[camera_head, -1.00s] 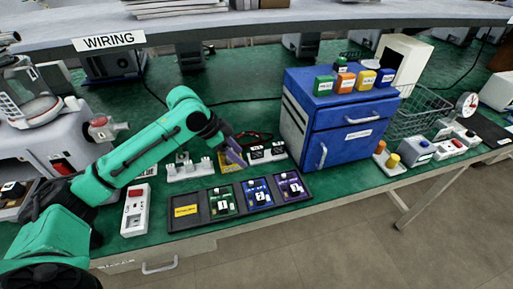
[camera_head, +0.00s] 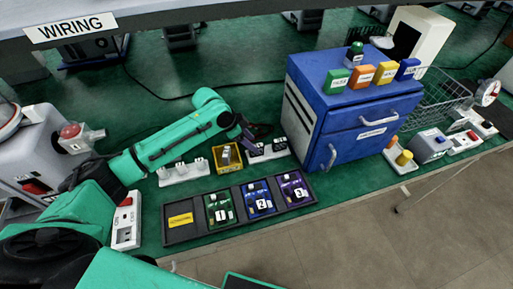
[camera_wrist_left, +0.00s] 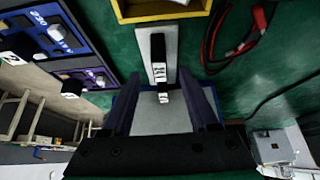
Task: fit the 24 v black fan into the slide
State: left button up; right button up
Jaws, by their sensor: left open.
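Two small black blocks with white labels, (camera_head: 257,148) and (camera_head: 279,144), stand on a pale base (camera_head: 268,155) left of the blue cabinet; the labels are too small to read, so I cannot tell which is the 24 V fan. In the left wrist view a labelled black block (camera_wrist_left: 158,52) stands on the pale base (camera_wrist_left: 171,38). My left gripper (camera_wrist_left: 165,108) is open, with its fingers apart on either side of the base's near part. In the head view the left gripper (camera_head: 245,136) is just behind the base. I cannot make out the slide. My right gripper is not in view.
A yellow bin (camera_head: 227,168) is beside the base. A dark tray (camera_head: 168,238) with numbered green, blue and purple modules lies in front. The blue cabinet (camera_head: 350,108) stands at right. A red and black cable (camera_wrist_left: 240,45) lies near the gripper.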

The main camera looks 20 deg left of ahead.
aim_at(257, 145)
pick_arm(q)
jog(key=x, duration=0.4)
jog(key=shift+f, duration=0.1)
grip_shut()
